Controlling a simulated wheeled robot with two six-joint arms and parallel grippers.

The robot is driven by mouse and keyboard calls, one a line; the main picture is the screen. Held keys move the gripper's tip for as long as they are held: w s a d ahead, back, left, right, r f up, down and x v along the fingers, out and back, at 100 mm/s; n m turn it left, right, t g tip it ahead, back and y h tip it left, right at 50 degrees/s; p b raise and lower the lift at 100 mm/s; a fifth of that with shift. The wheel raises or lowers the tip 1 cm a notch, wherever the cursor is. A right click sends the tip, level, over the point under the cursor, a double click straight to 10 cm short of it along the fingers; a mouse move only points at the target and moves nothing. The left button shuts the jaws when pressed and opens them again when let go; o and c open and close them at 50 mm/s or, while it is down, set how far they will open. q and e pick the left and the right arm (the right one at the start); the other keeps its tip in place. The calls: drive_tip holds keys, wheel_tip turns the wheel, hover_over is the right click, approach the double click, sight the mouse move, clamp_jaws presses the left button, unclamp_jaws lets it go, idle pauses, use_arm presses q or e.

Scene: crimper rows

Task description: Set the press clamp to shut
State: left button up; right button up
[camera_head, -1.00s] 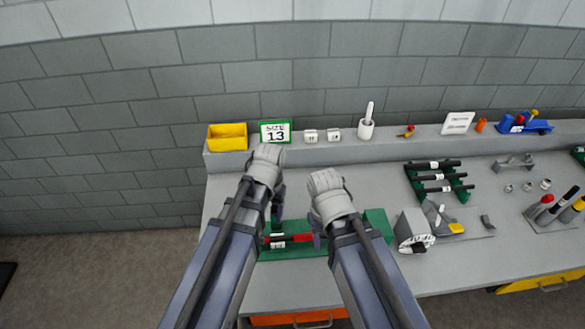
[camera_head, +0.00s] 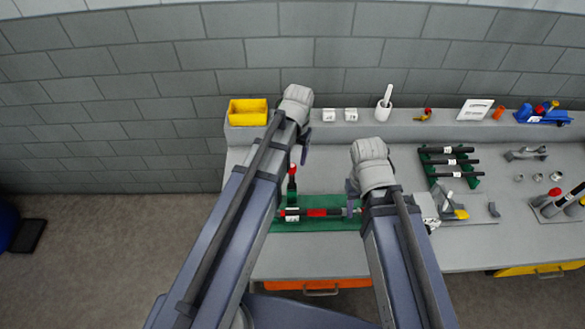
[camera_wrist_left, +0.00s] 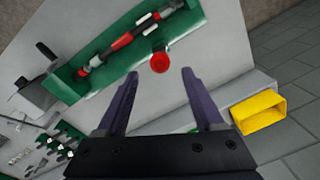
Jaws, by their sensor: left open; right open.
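The press clamp has a long green base (camera_head: 325,225) on the bench, with a black and red bar lying along it. A lever with a red knob (camera_head: 292,169) rises near the base's left end. In the left wrist view the round red knob (camera_wrist_left: 160,62) lies just beyond and between my open fingertips, apart from them. My left gripper (camera_head: 303,147) is open and empty, close above the knob; it also shows in the left wrist view (camera_wrist_left: 160,76). My right gripper (camera_head: 353,199) is open beside the bar's right end; whether it touches is unclear.
A yellow bin (camera_head: 247,113), white blocks (camera_head: 331,115) and a mortar (camera_head: 384,108) stand on the back ledge. A green rack (camera_head: 450,168) of dark rods and a small tool with a yellow part (camera_head: 461,214) are on the right. The bench's front strip is clear.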

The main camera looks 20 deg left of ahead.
sight(292, 165)
use_arm(q)
drive_tip(key=f+b, duration=0.5)
drive_tip(key=f, duration=0.1)
drive_tip(key=shift+a+f+b, duration=0.2)
drive_tip(key=shift+f+b, duration=0.05)
drive_tip(key=shift+b, duration=0.15)
clamp_jaws()
idle(1.1)
